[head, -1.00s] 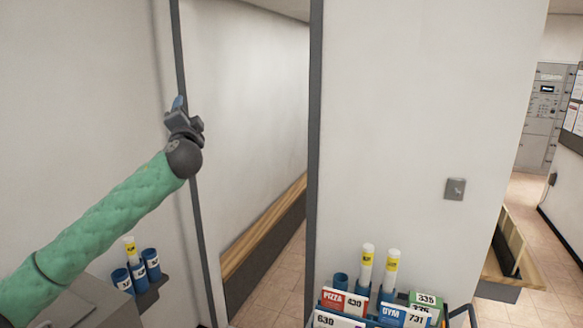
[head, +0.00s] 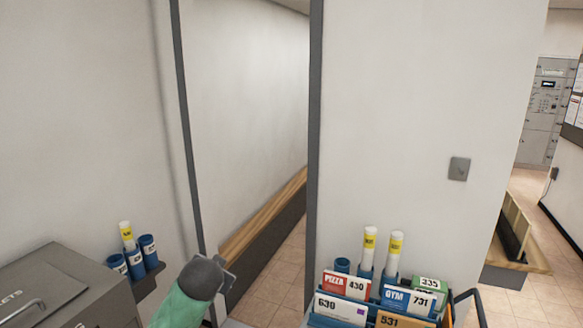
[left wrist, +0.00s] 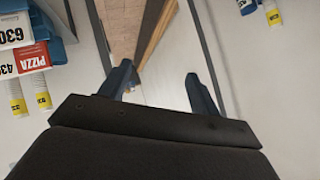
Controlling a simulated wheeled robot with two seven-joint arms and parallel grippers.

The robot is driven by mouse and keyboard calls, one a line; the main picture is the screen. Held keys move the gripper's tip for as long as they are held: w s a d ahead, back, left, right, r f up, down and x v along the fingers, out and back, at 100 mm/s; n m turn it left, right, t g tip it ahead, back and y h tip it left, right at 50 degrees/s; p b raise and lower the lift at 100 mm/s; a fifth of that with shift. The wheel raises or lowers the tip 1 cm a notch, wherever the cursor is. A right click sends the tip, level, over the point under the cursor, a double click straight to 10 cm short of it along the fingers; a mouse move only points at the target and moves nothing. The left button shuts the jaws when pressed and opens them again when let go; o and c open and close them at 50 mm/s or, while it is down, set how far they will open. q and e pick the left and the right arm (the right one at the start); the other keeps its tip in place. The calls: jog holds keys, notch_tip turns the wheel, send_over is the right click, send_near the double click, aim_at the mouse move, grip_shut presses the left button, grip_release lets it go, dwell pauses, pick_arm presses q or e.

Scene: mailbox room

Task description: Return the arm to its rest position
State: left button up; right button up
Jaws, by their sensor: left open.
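My left arm comes in at the bottom of the head view, with its green sleeve and dark wrist in front of the opening in the wall. My left gripper shows in the left wrist view (left wrist: 160,85), with its two blue fingers apart and nothing between them. In the head view its fingers are mostly hidden behind the wrist. My right gripper is in neither view.
A blue rack (head: 350,306) with cards and two white tubes (head: 396,252) stands at the lower right. A wooden-topped bench (head: 262,225) lines the corridor.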

pick_arm(q)
jog(key=s+d+f+n+g+h+b, duration=0.1)
jog(key=s+f+b, duration=0.1)
jog(key=s+f, duration=0.55)
jog(key=s+f+g+b, duration=0.15)
jog(key=s+f, duration=0.25)
jog(key=f, duration=0.6)
jog(key=s+d+f+n+g+h+b, duration=0.1)
jog(key=s+f+g+b, duration=0.1)
jog(key=s+f, duration=0.45)
jog(key=s+d+f+n+g+b, duration=0.1)
jog(key=s+f+g+b, duration=0.3)
jog(key=s+f, duration=2)
jog(key=shift+s+d+g, duration=0.25)
jog(key=shift+d+g, duration=0.25)
jog(key=shift+g, duration=0.05)
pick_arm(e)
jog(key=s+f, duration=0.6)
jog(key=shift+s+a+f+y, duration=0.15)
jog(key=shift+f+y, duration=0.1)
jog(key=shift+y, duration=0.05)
